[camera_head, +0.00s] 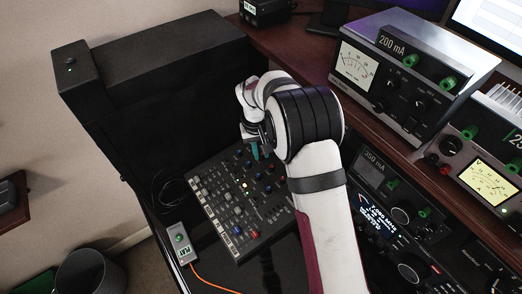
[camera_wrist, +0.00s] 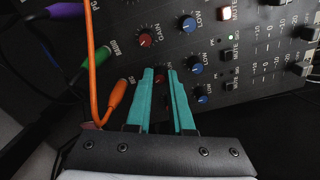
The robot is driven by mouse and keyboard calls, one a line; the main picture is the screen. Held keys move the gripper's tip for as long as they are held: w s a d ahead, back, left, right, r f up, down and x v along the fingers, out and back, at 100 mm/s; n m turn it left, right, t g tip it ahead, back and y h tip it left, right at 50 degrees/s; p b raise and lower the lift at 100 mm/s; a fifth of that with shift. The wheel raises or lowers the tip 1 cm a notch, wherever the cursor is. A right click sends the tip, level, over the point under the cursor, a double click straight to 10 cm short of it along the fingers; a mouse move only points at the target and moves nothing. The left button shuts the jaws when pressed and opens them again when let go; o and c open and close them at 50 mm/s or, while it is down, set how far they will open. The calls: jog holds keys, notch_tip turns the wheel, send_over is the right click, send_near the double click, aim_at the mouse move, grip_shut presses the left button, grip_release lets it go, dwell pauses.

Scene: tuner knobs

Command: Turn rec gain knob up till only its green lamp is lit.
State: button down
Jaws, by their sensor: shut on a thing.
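The mixer panel (camera_head: 215,196) lies flat on the dark desk top; the wrist view (camera_wrist: 262,76) shows part of it up close. My gripper (camera_head: 256,153) is lowered at its far end. In the wrist view my teal fingers (camera_wrist: 162,78) stand on either side of a red-capped knob (camera_wrist: 160,78), shut on it. This knob is in line with the REC label and an orange plug (camera_wrist: 117,93). The fingers partly cover it, and its pointer is not clear. I cannot make out a lit green lamp by this knob.
Another red gain knob (camera_wrist: 145,40) and blue knobs (camera_wrist: 196,68) sit close to the fingers. Orange, green and purple plugs line the panel edge. A lamp by a mute button (camera_wrist: 214,3) glows pale. A grey box (camera_head: 180,243) with a green light stands beside the mixer.

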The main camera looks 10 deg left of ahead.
aim_at(256, 163)
jog(key=shift+m, duration=0.8)
jog(key=c, duration=0.8)
grip_release()
notch_tip(256, 163, up, 16)
jog(key=s+a, duration=0.1)
jog(key=shift+s+f, duration=0.15)
jog(key=shift+s, duration=0.05)
